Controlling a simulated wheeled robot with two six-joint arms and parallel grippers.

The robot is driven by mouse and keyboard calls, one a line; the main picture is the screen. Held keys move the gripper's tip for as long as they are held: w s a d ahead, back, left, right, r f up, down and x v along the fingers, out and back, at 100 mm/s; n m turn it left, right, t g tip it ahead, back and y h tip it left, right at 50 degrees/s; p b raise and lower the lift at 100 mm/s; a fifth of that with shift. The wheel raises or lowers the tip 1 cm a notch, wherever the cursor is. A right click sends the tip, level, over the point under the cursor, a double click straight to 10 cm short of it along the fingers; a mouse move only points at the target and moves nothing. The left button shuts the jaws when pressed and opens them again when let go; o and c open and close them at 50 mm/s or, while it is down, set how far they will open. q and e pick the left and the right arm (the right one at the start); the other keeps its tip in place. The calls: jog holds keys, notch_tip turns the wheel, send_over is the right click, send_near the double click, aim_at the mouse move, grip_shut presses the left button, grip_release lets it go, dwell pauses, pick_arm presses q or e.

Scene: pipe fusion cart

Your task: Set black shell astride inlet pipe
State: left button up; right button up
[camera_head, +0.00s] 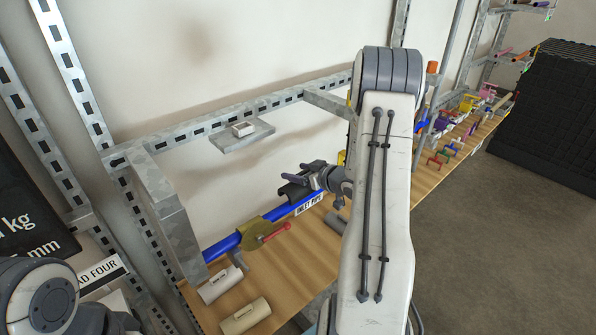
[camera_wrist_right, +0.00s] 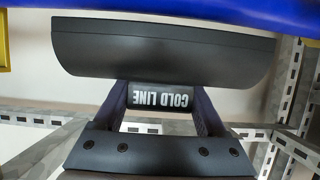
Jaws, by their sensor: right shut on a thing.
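The black shell (camera_head: 291,190) is a dark half-round cover, just above the blue inlet pipe (camera_head: 222,247) near its "INLET PIPE" label (camera_head: 309,204). My right gripper (camera_head: 313,171) is shut on the shell. In the right wrist view the shell (camera_wrist_right: 160,52) spans the picture in front of the gripper (camera_wrist_right: 160,103), whose fingers hold its "COLD LINE" grip block (camera_wrist_right: 159,100). The blue pipe (camera_wrist_right: 200,8) runs along the top there, beyond the shell; I cannot tell whether they touch. My left arm shows at lower left, its gripper out of view.
An olive valve body (camera_head: 254,232) with a red handle (camera_head: 274,233) sits on the pipe. Two cream half-shells (camera_head: 220,284) (camera_head: 246,315) lie on the wooden shelf (camera_head: 292,265). A metal frame beam (camera_head: 215,114) and a small bracket plate (camera_head: 243,137) stand above. Coloured fittings (camera_head: 455,130) fill the shelf at right.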

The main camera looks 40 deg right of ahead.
jog(key=shift+f+b, duration=1.35)
jog(key=shift+f, duration=0.6)
jog(key=shift+f, duration=0.3)
jog(key=o, duration=1.3)
jog(key=shift+c, duration=0.2)
jog(key=a+b+v, duration=0.1)
jog(key=b+v, duration=0.1)
jog(key=v, duration=0.8)
jog(key=shift+s+d, duration=0.3)
jog(key=shift+d, duration=0.25)
jog(key=shift+s, duration=0.1)
